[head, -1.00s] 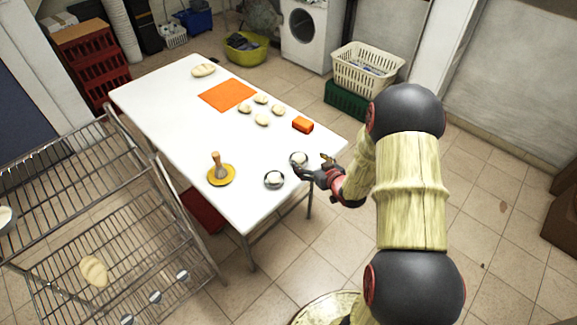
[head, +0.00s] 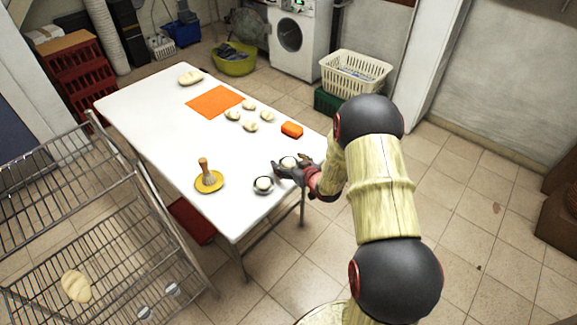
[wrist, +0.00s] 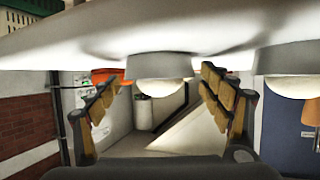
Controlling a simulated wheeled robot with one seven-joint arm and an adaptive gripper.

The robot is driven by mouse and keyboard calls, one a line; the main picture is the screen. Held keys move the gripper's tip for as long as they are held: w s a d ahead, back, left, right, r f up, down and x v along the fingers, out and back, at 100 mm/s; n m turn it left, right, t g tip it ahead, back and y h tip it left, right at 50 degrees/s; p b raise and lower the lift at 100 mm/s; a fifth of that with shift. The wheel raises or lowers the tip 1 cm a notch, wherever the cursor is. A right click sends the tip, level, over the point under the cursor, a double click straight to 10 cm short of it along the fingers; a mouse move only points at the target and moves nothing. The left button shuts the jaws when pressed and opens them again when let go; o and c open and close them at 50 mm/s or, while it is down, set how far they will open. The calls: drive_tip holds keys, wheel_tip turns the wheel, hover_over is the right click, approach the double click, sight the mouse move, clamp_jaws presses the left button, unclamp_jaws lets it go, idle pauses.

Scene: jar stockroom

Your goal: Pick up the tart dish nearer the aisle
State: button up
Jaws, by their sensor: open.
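Two small metal tart dishes with pale filling stand near the right edge of the white table (head: 150,125). One dish (head: 288,161) is at my gripper, and the other dish (head: 263,185) stands just to its lower left in the head view. My gripper (head: 284,168) is open at table height, its fingers around the first dish. In the wrist view, which looks upside down, that dish (wrist: 160,66) lies between the open fingers (wrist: 160,95), with gaps on both sides. The other dish (wrist: 288,62) is outside the right finger. I cannot tell whether either finger touches.
An orange block (head: 292,130), several dough pieces (head: 250,115) and an orange mat (head: 213,102) lie farther back. A brush (head: 206,172) stands on a yellow dish (head: 209,185) to the left. A wire rack (head: 75,235) stands at the left.

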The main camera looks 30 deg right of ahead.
drive_tip(key=shift+c, duration=0.9)
drive_tip(key=c, duration=1)
drive_tip(key=shift+r, duration=0.1)
drive_tip(key=shift+c, duration=0.3)
